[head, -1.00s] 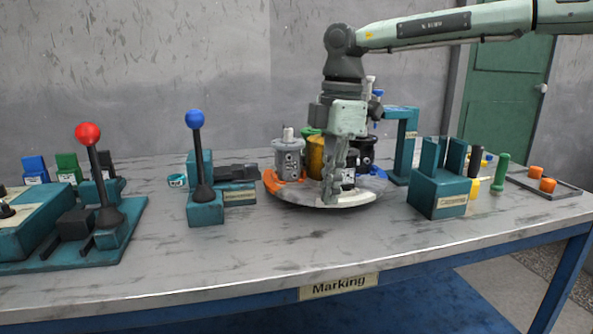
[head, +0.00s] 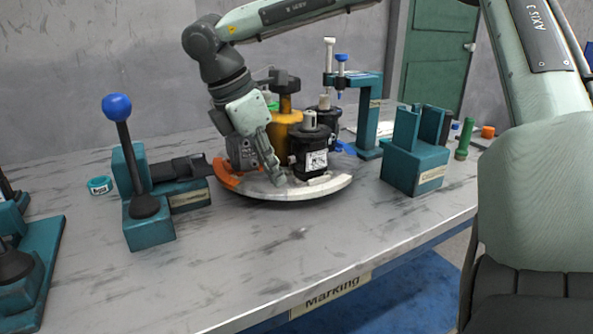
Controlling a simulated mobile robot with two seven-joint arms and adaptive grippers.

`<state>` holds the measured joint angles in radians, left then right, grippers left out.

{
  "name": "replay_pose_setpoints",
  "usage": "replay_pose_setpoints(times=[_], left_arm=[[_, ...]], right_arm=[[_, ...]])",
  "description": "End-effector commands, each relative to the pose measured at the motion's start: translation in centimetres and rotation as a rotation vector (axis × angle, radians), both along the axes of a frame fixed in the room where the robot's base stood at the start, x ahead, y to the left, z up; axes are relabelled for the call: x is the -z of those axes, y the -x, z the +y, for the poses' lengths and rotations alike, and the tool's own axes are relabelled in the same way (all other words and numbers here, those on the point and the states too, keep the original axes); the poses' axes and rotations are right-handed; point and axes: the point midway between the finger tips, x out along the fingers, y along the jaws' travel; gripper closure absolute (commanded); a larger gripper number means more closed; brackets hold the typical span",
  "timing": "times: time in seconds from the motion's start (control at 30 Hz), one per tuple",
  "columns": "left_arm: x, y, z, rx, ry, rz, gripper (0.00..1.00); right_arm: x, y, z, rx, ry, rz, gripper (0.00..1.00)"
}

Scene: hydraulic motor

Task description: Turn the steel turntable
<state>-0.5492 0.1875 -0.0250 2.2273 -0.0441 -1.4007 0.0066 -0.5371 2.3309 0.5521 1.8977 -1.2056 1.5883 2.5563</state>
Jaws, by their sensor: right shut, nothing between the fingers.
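The steel turntable (head: 330,186) is a round disc on the table, with an orange rim section at left and a pale one in front. It carries a black motor (head: 311,157) with a white label at front right, a grey motor (head: 240,154) at left, a yellow-orange unit (head: 286,130) in the middle and another dark motor (head: 330,128) behind. My right gripper (head: 276,180) is shut and empty, pointing down at the disc's front between the grey and black motors. Whether its tips touch anything is unclear. My left gripper is out of view.
A blue-knobbed lever fixture (head: 150,236) stands left of the turntable. A teal press frame (head: 370,125) and a teal slotted block (head: 413,168) stand to the right. The table front (head: 270,255) is clear. My own arm link fills the right edge.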

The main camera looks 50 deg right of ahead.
Motion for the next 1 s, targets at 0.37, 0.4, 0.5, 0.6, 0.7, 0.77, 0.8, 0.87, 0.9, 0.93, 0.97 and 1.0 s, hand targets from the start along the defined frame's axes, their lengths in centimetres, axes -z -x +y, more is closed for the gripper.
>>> replay_pose_setpoints(times=[0.37,0.4,0.5,0.6,0.7,0.77,0.8,0.87,0.9,0.93,0.97,1.0], left_arm=[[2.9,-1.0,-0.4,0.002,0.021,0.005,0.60],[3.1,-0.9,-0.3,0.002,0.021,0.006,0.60],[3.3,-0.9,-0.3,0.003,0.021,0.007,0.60],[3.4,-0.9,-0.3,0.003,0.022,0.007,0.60],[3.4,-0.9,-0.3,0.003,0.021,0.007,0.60],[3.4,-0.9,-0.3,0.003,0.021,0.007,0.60],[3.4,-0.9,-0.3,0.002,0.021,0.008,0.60],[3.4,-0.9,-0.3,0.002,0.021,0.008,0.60],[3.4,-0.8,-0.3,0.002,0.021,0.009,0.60],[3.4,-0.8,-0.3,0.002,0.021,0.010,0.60],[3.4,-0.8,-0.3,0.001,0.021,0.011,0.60],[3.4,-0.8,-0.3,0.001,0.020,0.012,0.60]], right_arm=[[1.6,1.3,-4.0,0.001,-0.003,-0.001,1.00],[1.6,1.4,-4.2,0.001,-0.002,-0.002,1.00],[1.7,1.4,-4.5,0.001,-0.002,-0.001,1.00],[1.7,1.4,-4.5,0.001,-0.001,-0.001,1.00],[1.7,1.4,-4.5,0.001,-0.001,-0.001,1.00],[1.7,1.4,-4.5,0.001,-0.001,-0.001,1.00],[1.7,1.4,-4.5,0.000,-0.001,-0.001,1.00],[1.7,1.5,-4.5,-0.001,-0.001,-0.001,1.00],[1.7,1.5,-4.5,-0.003,-0.001,-0.001,1.00],[1.7,1.5,-4.6,-0.005,-0.001,-0.002,1.00],[1.8,1.5,-4.6,-0.007,0.000,-0.002,1.00],[1.8,1.5,-4.7,-0.012,0.000,-0.002,1.00]])
